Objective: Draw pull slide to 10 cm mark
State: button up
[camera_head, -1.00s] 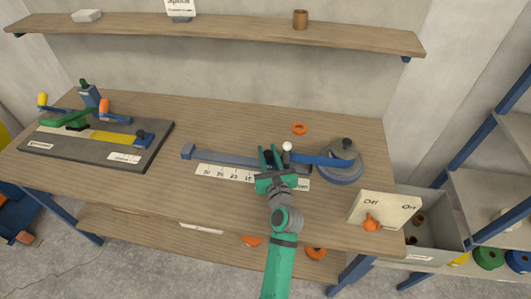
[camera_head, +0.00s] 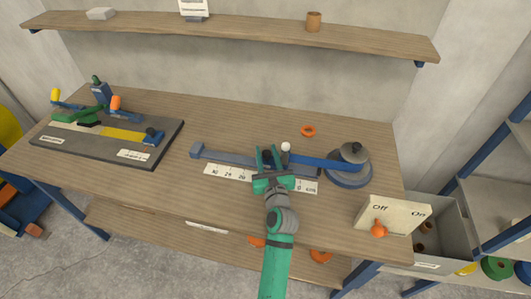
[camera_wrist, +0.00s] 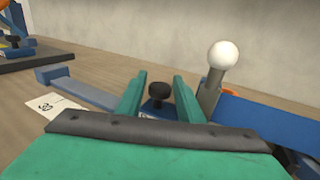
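My gripper (camera_head: 268,151) is over the slide rail (camera_head: 228,157). Its two green fingers (camera_wrist: 160,76) stand on either side of the slide's black knob (camera_wrist: 159,91), with little or no gap showing. A post with a white ball (camera_wrist: 224,54) is just right of the fingers; it also shows in the head view (camera_head: 286,146). A blue strip (camera_head: 325,162) runs from there to the round spool (camera_head: 349,166). The scale (camera_head: 228,174) shows 30, 25 and 20 at left and 0 cm at right. My gripper hides its middle, including the 10 mark.
A dark board with a fixture (camera_head: 165,153) is at left. An orange ring (camera_head: 308,131) lies behind the rail. An Off/On box (camera_head: 398,209) with an orange knob (camera_head: 378,230) is at front right. A shelf (camera_head: 230,34) hangs above.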

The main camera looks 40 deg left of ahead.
jog(key=v, duration=1)
jog(key=shift+s+d, duration=0.2)
jog(key=shift+s, duration=0.15)
